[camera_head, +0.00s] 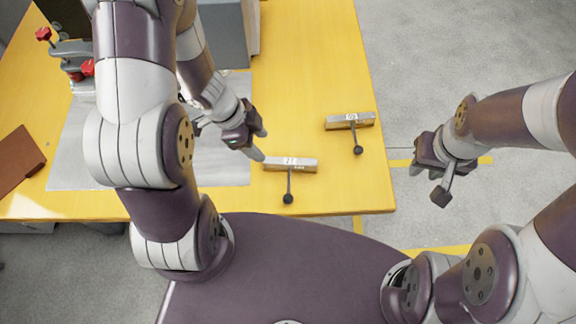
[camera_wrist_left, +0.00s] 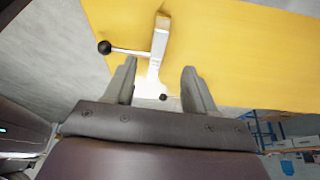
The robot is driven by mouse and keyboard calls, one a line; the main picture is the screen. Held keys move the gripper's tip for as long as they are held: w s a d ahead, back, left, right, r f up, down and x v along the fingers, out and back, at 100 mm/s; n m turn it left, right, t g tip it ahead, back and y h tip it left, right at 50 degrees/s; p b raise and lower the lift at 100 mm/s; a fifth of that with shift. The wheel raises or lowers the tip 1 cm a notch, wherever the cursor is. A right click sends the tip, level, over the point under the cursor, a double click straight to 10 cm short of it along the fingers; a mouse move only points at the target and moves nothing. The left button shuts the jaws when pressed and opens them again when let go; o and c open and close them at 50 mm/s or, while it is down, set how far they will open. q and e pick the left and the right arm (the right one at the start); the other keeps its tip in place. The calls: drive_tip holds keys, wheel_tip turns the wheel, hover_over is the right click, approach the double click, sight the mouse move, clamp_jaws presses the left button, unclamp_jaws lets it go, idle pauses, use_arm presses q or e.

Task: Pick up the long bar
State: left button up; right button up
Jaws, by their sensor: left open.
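Two metal bars, each with a stem ending in a black knob, lie on the yellow table. The nearer bar (camera_head: 290,165) is close to the front edge, its stem pointing towards me; the farther bar (camera_head: 350,121) lies back and to the right. They look similar in length; I cannot tell surely which is the long bar. My left gripper (camera_head: 260,144) is open, just off the left end of the nearer bar.
A grey sheet (camera_head: 215,174) covers the table's left part. The table right of the bars' stems is clear.

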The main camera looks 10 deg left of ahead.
sight(277, 160)
use_arm(q)
drive_tip(key=b+x, duration=0.2)
drive_tip(key=x, duration=0.3)
drive_tip(key=shift+w+f, duration=0.2)
drive_tip(key=shift+f, duration=0.05)
drive_tip(key=b+x, duration=0.2)
drive_tip(key=x, duration=0.1)
drive_tip(key=b+x, duration=0.1)
drive_tip(key=b, duration=0.1)
drive_tip(key=shift+s+d+f, duration=0.1)
drive_tip(key=shift+s+d, duration=0.2)
drive_tip(key=shift+d, duration=0.1)
drive_tip(key=shift+w+d+f, duration=0.15)
drive_tip(key=shift+d+f, duration=0.1)
drive_tip(key=shift+f, duration=0.05)
drive_tip(key=shift+r, duration=0.1)
use_arm(e)
wheel_tip(277, 160, down, 8)
drive_tip(key=shift+w, duration=0.15)
use_arm(q)
drive_tip(key=shift+c, duration=0.3)
use_arm(e)
drive_tip(key=shift+r, duration=0.15)
use_arm(q)
clamp_jaws()
